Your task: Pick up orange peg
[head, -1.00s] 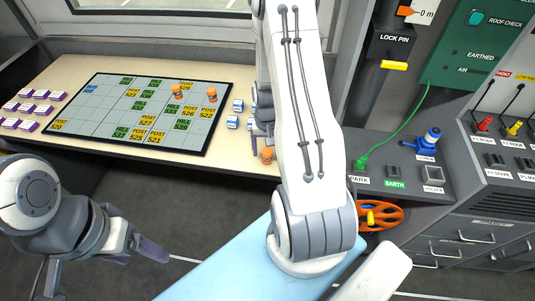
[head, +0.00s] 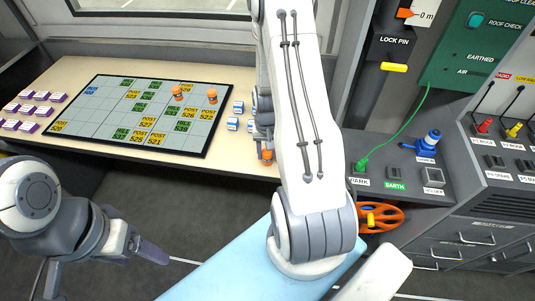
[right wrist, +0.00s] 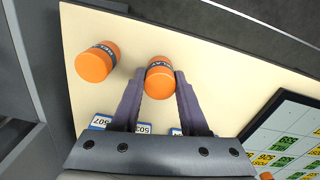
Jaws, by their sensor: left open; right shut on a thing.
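An orange peg with a dark label band (right wrist: 158,79) stands on the cream tabletop, between the fingertips of my right gripper (right wrist: 159,86), which is shut on it. In the head view this peg (head: 268,157) shows just below my gripper's fingers, near the table's front edge. Whether it is lifted at all I cannot tell. A second orange peg (right wrist: 96,62) stands apart to its left in the right wrist view; my arm hides it in the head view. My left gripper (head: 141,250) is open and empty, low in front of the table.
A grid board (head: 60,113) with yellow and green tags carries two orange pegs (head: 177,92). Small blue-white blocks (head: 233,123) lie right of it, purple-white ones (head: 40,95) left. A grey console (head: 408,190) with a blue handle is at right, above an orange wheel (head: 383,217).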

